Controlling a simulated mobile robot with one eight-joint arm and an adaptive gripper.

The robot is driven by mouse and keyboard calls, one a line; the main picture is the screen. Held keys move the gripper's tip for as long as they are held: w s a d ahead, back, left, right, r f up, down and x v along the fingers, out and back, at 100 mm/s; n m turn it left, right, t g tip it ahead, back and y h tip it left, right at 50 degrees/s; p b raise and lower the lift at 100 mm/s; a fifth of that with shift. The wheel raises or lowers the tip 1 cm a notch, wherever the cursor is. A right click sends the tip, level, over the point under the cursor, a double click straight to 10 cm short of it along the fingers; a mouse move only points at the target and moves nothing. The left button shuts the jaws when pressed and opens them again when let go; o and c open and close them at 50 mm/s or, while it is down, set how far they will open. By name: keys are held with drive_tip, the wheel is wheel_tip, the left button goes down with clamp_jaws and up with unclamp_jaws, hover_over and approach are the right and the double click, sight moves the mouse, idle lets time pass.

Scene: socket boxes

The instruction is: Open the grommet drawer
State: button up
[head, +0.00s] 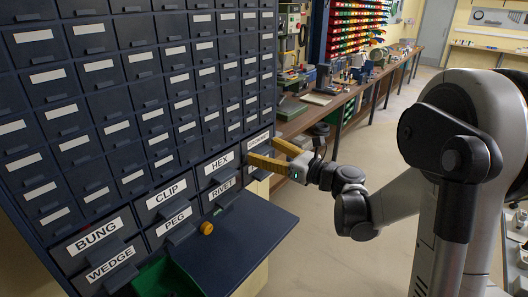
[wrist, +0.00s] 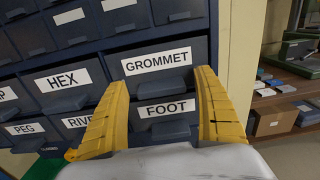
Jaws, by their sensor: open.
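The grommet drawer (wrist: 157,63) is in the middle of the wrist view, with a white GROMMET label on a dark face and a pull below it. It looks shut. In the head view the grommet drawer (head: 258,140) is at the cabinet's right end, its label hard to read there. My gripper (wrist: 163,78) has yellow fingers, open and empty, spread to the left and right of the drawer's lower part. In the head view my gripper (head: 263,151) is in front of the drawer's right end. I cannot tell whether the fingers touch it.
The FOOT drawer (wrist: 165,108) is directly below, and the HEX drawer (wrist: 70,80) is to the left. A dark shelf (head: 250,235) juts out below the drawers, with an orange round piece (head: 206,228) and a green bin (head: 165,279). The floor to the right is open.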

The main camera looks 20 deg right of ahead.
drive_tip(key=shift+w, duration=0.15)
drive_tip(key=c, duration=1.4)
drive_tip(key=b+v, duration=0.1)
drive_tip(key=v, duration=1.2)
drive_tip(key=o, duration=1.4)
drive_tip(key=shift+d, duration=0.1)
